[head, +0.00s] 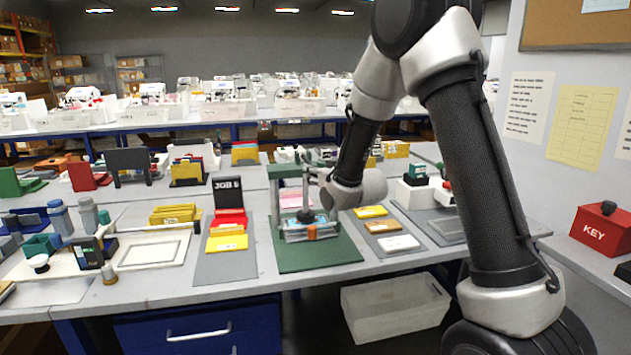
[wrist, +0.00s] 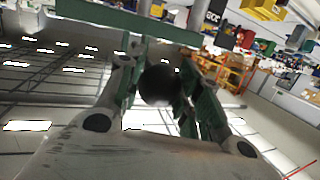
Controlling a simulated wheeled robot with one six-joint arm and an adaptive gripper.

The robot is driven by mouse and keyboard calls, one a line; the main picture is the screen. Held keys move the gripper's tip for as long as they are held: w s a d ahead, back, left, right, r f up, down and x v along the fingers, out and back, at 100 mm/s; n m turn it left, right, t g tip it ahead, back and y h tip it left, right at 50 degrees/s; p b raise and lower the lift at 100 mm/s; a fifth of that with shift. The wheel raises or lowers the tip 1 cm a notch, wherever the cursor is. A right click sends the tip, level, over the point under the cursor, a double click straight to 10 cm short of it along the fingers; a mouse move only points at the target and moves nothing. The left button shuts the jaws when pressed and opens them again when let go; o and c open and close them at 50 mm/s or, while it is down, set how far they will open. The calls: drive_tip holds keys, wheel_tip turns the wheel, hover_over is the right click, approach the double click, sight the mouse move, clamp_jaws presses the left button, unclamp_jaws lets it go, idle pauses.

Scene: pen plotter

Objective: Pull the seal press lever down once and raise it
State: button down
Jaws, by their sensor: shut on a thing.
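A dark stamp part (head: 305,216) sits low in the press, above a pale plate with an orange piece. My gripper (head: 304,165) is at the top right of the press frame. In the wrist view my gripper (wrist: 158,68) has its fingers closed around a dark round lever knob (wrist: 160,86). A green bar of the press (wrist: 125,20) crosses the top of that view. The lever's arm is mostly hidden by my gripper in the head view.
A grey mat with a red and yellow JOB holder (head: 228,215) lies left of the press. A mat with yellow, brown and white cards (head: 383,227) lies right. A red KEY box (head: 601,227) stands far right. A clear bin (head: 395,308) is below the table.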

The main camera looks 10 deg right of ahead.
drive_tip(key=shift+g, duration=0.5)
drive_tip(key=w+r, duration=0.1)
drive_tip(key=r, duration=0.2)
drive_tip(key=w+r, duration=0.1)
drive_tip(key=r, duration=0.3)
drive_tip(key=w+r, duration=0.1)
drive_tip(key=r, duration=0.2)
drive_tip(key=shift+w+r, duration=0.25)
drive_tip(key=shift+r, duration=0.1)
drive_tip(key=shift+w+r, duration=0.4)
drive_tip(key=shift+r, duration=0.2)
drive_tip(key=c, duration=1)
unclamp_jaws()
drive_tip(key=shift+f, duration=0.1)
drive_tip(key=shift+o, duration=0.2)
drive_tip(key=v, duration=1.2)
